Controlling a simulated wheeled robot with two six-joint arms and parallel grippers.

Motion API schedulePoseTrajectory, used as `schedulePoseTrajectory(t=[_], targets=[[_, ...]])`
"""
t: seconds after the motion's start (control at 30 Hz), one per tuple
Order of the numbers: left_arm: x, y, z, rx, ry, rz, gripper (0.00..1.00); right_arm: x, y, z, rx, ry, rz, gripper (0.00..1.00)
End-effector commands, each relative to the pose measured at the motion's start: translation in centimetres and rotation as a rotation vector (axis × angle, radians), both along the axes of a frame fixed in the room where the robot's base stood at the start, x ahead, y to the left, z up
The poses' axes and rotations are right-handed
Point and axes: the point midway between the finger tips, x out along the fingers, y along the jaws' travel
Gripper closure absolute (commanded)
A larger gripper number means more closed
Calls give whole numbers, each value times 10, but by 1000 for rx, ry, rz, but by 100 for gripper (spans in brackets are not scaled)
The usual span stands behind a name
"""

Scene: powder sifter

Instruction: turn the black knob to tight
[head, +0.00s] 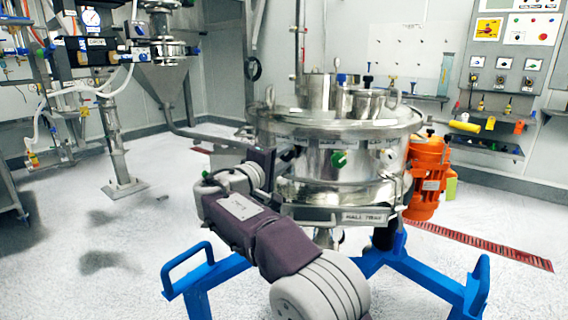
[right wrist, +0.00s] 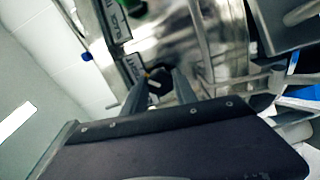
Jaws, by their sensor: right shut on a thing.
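The black knob (right wrist: 152,72) is on the side of the steel sifter drum (head: 325,135), below a row of labels, left of a green knob (head: 338,158). My right gripper (head: 279,160) reaches the drum's left side in the head view, with its fingers pointing right. In the right wrist view the two grey fingers (right wrist: 158,83) stand on either side of the knob and are shut on it. The fingers cover much of the knob, and its exact turn angle is unclear. My left gripper is not in view.
A pale knob (head: 390,159) sits right of the green knob. An orange motor (head: 427,175) is fixed at the drum's right. A blue frame (head: 205,270) stands under the sifter. A panel with shelves (head: 490,140) is on the right wall.

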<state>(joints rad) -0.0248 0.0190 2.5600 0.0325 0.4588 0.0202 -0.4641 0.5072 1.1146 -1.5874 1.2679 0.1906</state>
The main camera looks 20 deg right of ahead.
Motion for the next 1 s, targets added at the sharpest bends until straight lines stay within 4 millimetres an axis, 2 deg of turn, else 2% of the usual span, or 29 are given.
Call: schedulePoseTrajectory(t=[0.6, 0.63, 0.7, 1.0], targets=[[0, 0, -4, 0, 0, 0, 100, 0, 0, -2, 27, -22, -1, 100], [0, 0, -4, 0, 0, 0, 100, 0, 0, -2, 27, -22, -1, 61], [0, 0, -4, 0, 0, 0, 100, 0, 0, -2, 27, -23, -2, 45], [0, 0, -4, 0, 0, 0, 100, -1, 1, -1, 26, -24, 0, 45]])
